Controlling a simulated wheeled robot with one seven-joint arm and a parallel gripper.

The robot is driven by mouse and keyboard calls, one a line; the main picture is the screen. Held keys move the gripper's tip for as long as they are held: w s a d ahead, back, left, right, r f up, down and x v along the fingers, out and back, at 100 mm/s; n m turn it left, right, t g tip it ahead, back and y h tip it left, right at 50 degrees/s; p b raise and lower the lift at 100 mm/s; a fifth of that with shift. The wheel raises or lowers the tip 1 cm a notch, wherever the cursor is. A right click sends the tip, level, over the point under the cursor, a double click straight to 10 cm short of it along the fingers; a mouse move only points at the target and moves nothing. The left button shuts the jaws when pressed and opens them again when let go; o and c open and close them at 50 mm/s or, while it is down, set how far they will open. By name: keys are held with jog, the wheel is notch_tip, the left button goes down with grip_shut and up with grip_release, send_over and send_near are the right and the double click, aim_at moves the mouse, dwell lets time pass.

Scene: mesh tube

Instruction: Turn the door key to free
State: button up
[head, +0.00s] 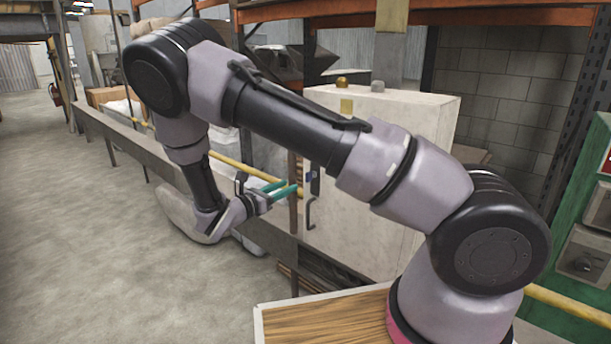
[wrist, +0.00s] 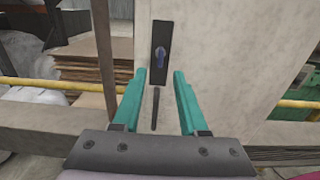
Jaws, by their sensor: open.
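The door key (wrist: 160,60) is a small blue-purple piece in a black upright lock plate (wrist: 162,42) on a pale cabinet door (wrist: 215,55). The key hangs roughly upright in the wrist view. In the head view the lock plate (head: 315,181) shows just right of my gripper (head: 285,189). My gripper's two teal fingers also show in the wrist view (wrist: 160,82). They are open and empty, pointing at the door, with the key between and just beyond their tips. The fingers appear apart from the key. A dark door handle (wrist: 155,108) is below the lock.
A yellow rail (head: 245,168) and a grey beam (head: 150,150) run in front of the cabinet (head: 390,150). A thin rusty post (head: 293,195) stands near the fingers. A green machine (head: 585,240) is at the right. The floor at left is clear.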

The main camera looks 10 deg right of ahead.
aim_at(306, 177)
jog(key=x, duration=1)
jog(key=shift+w+d, duration=0.1)
jog(key=shift+d, duration=0.15)
grip_shut()
